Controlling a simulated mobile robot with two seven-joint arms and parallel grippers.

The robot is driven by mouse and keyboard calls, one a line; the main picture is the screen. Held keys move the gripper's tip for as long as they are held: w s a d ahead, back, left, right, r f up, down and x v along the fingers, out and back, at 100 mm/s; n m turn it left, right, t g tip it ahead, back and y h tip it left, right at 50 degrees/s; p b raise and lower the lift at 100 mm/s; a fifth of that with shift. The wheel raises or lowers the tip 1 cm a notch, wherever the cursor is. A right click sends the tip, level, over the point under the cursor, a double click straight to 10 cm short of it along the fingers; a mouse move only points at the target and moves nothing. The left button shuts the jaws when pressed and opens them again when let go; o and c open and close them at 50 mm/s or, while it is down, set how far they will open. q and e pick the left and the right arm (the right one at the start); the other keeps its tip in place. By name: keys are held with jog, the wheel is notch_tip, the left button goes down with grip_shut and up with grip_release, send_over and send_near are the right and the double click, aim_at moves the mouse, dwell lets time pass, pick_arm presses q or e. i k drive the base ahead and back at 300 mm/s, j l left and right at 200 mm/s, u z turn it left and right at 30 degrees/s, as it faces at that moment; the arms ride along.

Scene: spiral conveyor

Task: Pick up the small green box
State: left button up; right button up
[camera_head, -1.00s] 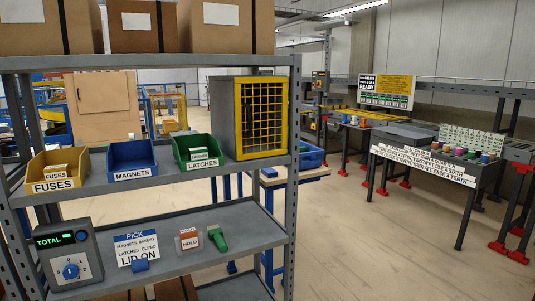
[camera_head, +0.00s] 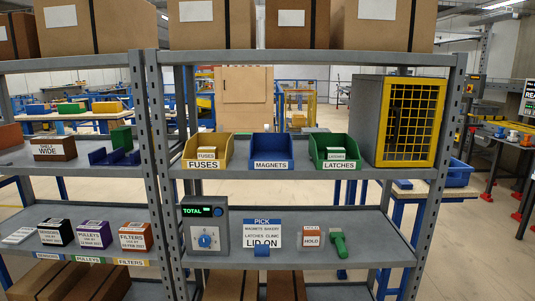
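A small green box (camera_head: 121,137) stands on the upper shelf of the left rack, at its right end. It is just behind or on a dark blue holder (camera_head: 115,157); I cannot tell which. A green open bin labelled LATCHES (camera_head: 336,166) sits on the right rack's middle shelf, with small white-labelled boxes in it. A green handle-like object (camera_head: 338,244) lies on the shelf below. Another green item (camera_head: 70,108) shows small on a far table. Neither of my grippers is in view.
A brown SHELF WIDE box (camera_head: 54,148) stands left of the green box. A rack post (camera_head: 152,150) rises just right of it. FUSES (camera_head: 203,166) and MAGNETS (camera_head: 271,166) bins and a yellow-grilled cabinet (camera_head: 408,120) share the right rack. Cartons fill the top shelves.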

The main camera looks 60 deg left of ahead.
aim_at(331, 153)
jog(key=u, duration=1.45)
jog(key=i+j, duration=0.1)
jog(key=u, duration=0.05)
